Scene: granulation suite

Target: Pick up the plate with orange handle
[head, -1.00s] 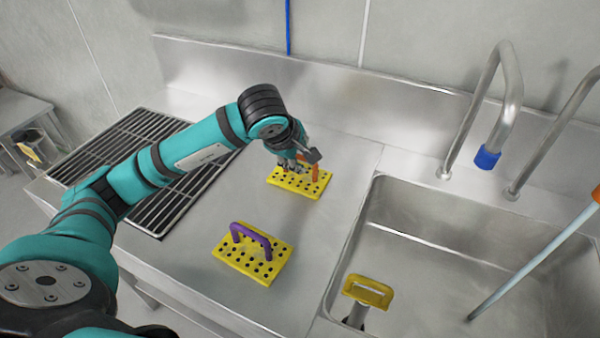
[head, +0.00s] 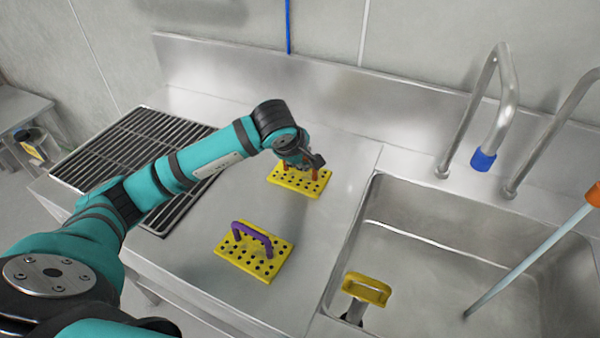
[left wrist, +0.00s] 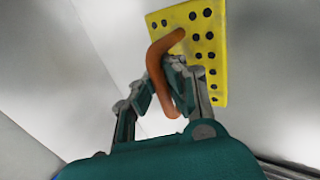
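The yellow plate with orange handle (head: 316,187) lies flat on the steel counter, full of black holes. It also shows in the left wrist view (left wrist: 213,57). My left gripper (head: 303,166) is over this plate, at its handle. In the left wrist view the orange handle (left wrist: 157,62) runs between the two fingers of my left gripper (left wrist: 164,85). The fingers are close on both sides of it; whether they press on it I cannot tell. The gripper hides the middle of the handle in the head view. My right gripper is not in view.
A similar yellow plate with a purple handle (head: 253,240) lies nearer on the counter (head: 205,275). A drain grate (head: 130,150) is at the left.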

